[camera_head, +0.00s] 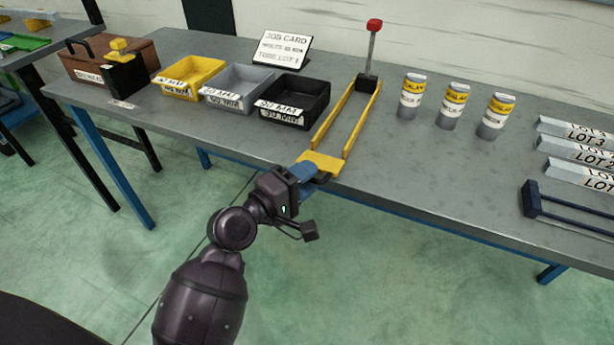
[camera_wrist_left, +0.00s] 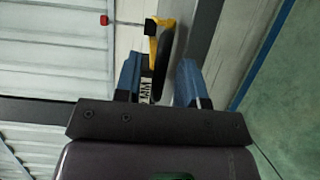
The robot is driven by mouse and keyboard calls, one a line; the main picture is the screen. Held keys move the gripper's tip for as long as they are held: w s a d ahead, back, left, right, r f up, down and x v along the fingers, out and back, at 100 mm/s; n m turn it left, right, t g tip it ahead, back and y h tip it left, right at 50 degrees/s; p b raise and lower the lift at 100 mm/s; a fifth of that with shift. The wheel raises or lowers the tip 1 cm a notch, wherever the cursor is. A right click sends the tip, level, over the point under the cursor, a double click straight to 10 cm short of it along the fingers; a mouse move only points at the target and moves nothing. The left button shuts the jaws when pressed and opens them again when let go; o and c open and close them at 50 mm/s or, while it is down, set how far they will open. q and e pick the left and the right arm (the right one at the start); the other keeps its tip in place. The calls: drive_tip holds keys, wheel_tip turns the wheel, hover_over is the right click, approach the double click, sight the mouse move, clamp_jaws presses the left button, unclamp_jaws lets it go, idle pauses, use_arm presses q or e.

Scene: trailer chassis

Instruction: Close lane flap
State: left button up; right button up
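A lane with two yellow rails (camera_head: 345,120) runs across the table toward its front edge. Its yellow flap (camera_head: 324,163) is at the near end, lying out roughly flat at the table's front edge. My left gripper (camera_head: 306,171) is right at the flap's near left side, its blue fingers partly hidden by its own wrist. In the left wrist view the left gripper (camera_wrist_left: 158,80) has its fingers apart, with a yellow part (camera_wrist_left: 163,24) just beyond the tips. Whether a finger touches the flap I cannot tell. My right gripper is not in view.
A red-knobbed lever (camera_head: 374,45) stands at the lane's far end. A black bin (camera_head: 295,101), grey bin (camera_head: 238,88) and yellow bin (camera_head: 190,78) sit to the left. Cans (camera_head: 453,106) and lot bars (camera_head: 575,150) are to the right. Floor in front is free.

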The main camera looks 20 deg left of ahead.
use_arm(q)
drive_tip(key=shift+w, duration=0.15)
clamp_jaws()
drive_tip(key=shift+r, duration=0.1)
